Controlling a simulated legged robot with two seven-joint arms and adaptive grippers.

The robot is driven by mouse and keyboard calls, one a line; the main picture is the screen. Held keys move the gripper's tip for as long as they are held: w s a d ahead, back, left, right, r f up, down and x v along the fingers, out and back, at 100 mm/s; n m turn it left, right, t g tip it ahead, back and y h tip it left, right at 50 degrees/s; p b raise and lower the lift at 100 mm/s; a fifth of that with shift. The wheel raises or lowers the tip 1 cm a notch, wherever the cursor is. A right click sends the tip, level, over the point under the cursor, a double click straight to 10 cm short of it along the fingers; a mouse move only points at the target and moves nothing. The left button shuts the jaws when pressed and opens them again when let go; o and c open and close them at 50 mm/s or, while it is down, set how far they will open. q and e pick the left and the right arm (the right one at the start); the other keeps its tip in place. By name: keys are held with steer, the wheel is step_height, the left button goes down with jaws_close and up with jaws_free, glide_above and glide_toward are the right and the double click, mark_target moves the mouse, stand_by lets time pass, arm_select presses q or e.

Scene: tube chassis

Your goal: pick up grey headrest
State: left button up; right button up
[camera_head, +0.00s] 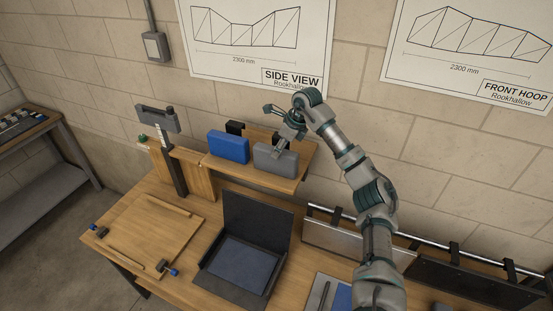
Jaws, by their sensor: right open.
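The grey headrest (276,161) is a rounded grey block standing on a raised wooden shelf, to the right of a similar blue block (229,147). My right gripper (274,132) is open, just above and at the grey headrest. One finger points left, clear of the block. The other reaches down over the headrest's upper edge, and I cannot tell whether it touches. My left gripper is not in view.
The wooden shelf (255,179) also bears dark blocks behind (235,128). A grey bar (158,120) tops an upright post at left. A dark open case (228,284) and a wooden board (140,238) lie on the bench. A railed dark panel stands right.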

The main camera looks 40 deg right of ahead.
steer(key=shift+d, duration=0.1)
jaws_close()
steer(key=shift+r, duration=0.1)
